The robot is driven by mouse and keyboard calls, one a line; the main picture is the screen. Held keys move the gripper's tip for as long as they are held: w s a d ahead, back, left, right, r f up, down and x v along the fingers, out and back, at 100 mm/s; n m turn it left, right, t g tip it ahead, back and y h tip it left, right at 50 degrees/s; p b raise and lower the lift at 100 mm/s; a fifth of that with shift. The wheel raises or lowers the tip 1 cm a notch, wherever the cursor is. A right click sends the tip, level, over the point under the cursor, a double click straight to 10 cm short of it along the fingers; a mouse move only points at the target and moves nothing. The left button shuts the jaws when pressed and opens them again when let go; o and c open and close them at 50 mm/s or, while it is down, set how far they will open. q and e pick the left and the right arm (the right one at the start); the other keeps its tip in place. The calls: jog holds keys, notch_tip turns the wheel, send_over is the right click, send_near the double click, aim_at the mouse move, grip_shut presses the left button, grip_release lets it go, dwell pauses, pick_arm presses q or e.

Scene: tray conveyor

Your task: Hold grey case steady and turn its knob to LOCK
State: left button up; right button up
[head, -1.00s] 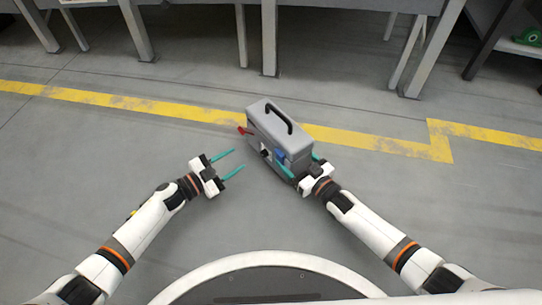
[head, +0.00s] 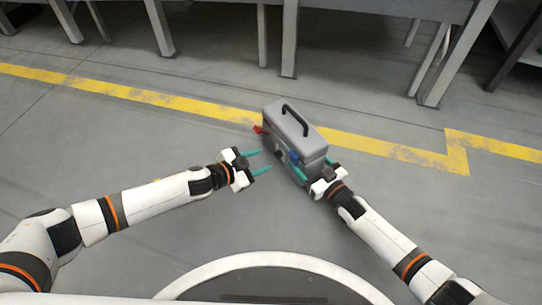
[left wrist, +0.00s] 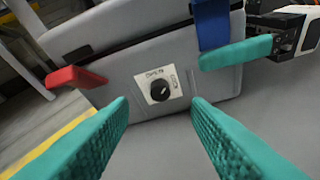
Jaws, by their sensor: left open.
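The grey case (head: 295,130) has a black top handle, a red tab (head: 259,130) and a blue latch (left wrist: 211,24). The left wrist view shows its dark round knob (left wrist: 160,91) on a white label plate on the near face. The label's words are too small to read surely, and the knob's setting is unclear. My left gripper (head: 261,161) is open and empty, its fingertips pointing at this face, on either side of the knob in the left wrist view and a little short of it. My right gripper (head: 314,168) has its teal fingers on both sides of the case's right end, gripping it.
A yellow floor line (head: 200,108) runs behind the case. Grey tables or conveyor frames (head: 360,8) with legs stand farther back. The floor (head: 110,150) to the left is clear. The red tab and blue latch stand near my left fingers.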

aim_at(276, 156)
pick_arm(q)
jog(key=x, duration=0.5)
jog(key=shift+w+d, duration=0.1)
grip_shut()
jog(key=shift+f, duration=0.1)
jog(key=shift+m, duration=0.3)
jog(key=shift+s+d+m+t+y, duration=0.2)
jog(key=shift+m+t+y, duration=0.1)
jog(key=shift+m+t, duration=0.55)
jog(key=shift+f+m+t, duration=0.1)
jog(key=shift+m+t, duration=0.55)
jog(key=shift+m, duration=0.8)
jog(key=shift+y, duration=0.3)
